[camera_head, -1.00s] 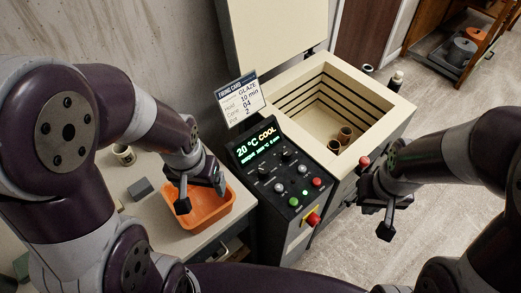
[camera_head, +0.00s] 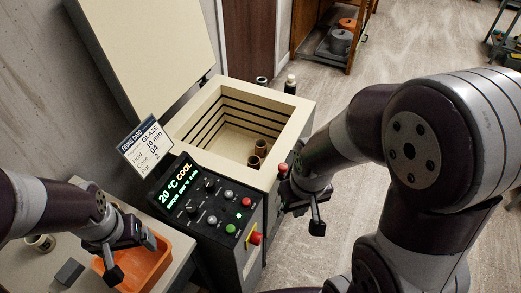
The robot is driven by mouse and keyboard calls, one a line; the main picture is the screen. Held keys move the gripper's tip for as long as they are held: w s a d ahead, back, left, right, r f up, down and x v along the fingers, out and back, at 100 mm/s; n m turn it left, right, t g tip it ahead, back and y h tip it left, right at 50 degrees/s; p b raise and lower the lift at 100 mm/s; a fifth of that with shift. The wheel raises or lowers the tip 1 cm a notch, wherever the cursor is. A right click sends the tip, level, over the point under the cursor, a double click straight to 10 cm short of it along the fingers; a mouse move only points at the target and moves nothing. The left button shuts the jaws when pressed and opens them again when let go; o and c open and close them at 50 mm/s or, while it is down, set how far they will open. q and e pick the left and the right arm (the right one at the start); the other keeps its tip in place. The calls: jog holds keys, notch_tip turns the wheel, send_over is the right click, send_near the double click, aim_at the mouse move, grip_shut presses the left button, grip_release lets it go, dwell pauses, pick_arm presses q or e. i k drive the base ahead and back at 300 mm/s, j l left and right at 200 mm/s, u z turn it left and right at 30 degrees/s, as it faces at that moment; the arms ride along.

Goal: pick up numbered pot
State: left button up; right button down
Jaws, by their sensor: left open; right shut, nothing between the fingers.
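Two small brown pots stand close together on the floor of the open kiln (camera_head: 304,104), a nearer pot (camera_head: 254,162) and a farther pot (camera_head: 261,148). No number is legible on either. A firing card (camera_head: 146,141) beside the kiln reads GLAZE, 10 min, cone 04, pot 2. My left gripper (camera_head: 132,257) is open over the orange tray (camera_head: 160,272), with nothing seen between its fingers. My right gripper (camera_head: 316,220) is shut and empty, outside the kiln at its near right side, lower than the rim.
The kiln lid (camera_head: 140,45) is raised. The control panel (camera_head: 200,205) reads 20 °C COOL. A small cup (camera_head: 42,243) and grey block (camera_head: 69,272) lie on the left bench. A dark bottle (camera_head: 290,84) stands behind the kiln.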

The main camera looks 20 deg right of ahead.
aim_at(260, 145)
jog(key=l+u, duration=0.15)
jog(key=l, duration=1.3)
jog(key=i+l, duration=0.2)
jog(key=l, duration=0.15)
jog(key=i+l+u, duration=0.15)
jog(key=i+l, duration=0.25)
jog(key=l, duration=0.3)
jog(key=i+l+u, duration=0.15)
jog(key=l, duration=0.25)
jog(key=i+l, duration=0.25)
jog(key=l, duration=0.15)
jog(key=i+l+u, duration=0.15)
jog(key=l, duration=0.2)
jog(key=i, duration=0.35)
